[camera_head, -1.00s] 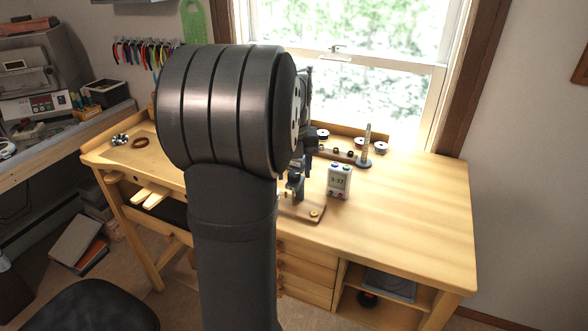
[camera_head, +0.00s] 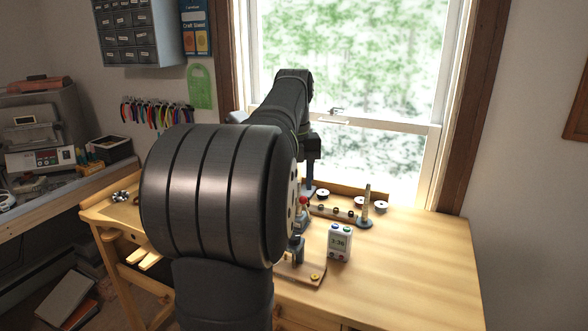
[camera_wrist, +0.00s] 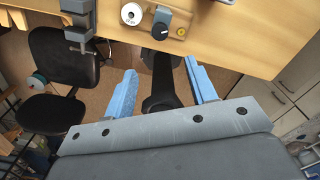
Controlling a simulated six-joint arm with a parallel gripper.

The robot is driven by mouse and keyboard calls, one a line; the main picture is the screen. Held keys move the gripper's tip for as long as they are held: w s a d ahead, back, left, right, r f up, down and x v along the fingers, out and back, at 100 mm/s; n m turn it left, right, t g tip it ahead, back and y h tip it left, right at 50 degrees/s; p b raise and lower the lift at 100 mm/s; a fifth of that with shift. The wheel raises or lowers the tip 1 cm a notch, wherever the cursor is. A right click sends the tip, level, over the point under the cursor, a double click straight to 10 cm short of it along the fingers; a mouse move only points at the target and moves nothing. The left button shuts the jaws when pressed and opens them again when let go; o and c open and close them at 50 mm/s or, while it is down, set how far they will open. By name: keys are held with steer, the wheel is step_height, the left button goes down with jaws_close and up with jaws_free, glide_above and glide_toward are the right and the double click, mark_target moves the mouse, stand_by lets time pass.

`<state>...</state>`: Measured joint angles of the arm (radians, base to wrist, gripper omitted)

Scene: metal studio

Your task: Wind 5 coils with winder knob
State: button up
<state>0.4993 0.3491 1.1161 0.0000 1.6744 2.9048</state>
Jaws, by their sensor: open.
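The winder stands on a small wooden base (camera_head: 312,283) near the bench's front edge, partly hidden behind my arm in the head view. In the wrist view its dark body (camera_wrist: 161,20) shows near the top, with a white spool (camera_wrist: 131,14) on the left and a small yellow knob (camera_wrist: 181,32) on the right. I cannot tell which part is the winder knob. My gripper (camera_wrist: 160,66) has two blue fingers, spread apart with nothing between them. The winder lies beyond the fingertips in the wrist view, apart from them. In the head view the fingers are mostly hidden.
A white timer (camera_head: 339,242) reading 3:36 stands right of the winder. Behind it are a rack with several small spools (camera_head: 334,211) and an upright rod on a dark round base (camera_head: 366,222). The bench's right side (camera_head: 420,260) is clear. A black chair (camera_wrist: 60,75) stands below the bench.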

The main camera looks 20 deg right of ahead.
steer(key=shift+r, duration=1.4)
steer(key=n+g+h, duration=0.3)
steer(key=n+g, duration=0.1)
steer(key=n, duration=0.8)
glide_toward(301, 242)
steer(key=s+a+r, duration=0.3)
steer(key=s, duration=0.1)
step_height(301, 242, down, 5)
steer(key=s+a+n+g+h, duration=0.2)
steer(key=a+n+h, duration=0.15)
steer(key=n, duration=0.95)
steer(key=w+a+f+n+t+h, duration=0.1)
steer(key=a+f+n+t+h, duration=0.2)
steer(key=n, duration=0.8)
steer(key=a+f+n+t+h, duration=0.1)
steer(key=a+n+t+h, duration=0.3)
steer(key=n, duration=0.7)
steer(key=w+a+f+n+h, duration=0.1)
steer(key=n+h, duration=0.4)
steer(key=n, duration=0.6)
steer(key=shift+y, duration=0.25)
steer(key=d, duration=1.7)
steer(key=shift+w+f, duration=0.15)
steer(key=shift+w, duration=0.2)
steer(key=shift+m, duration=0.3)
steer(key=c, duration=1)
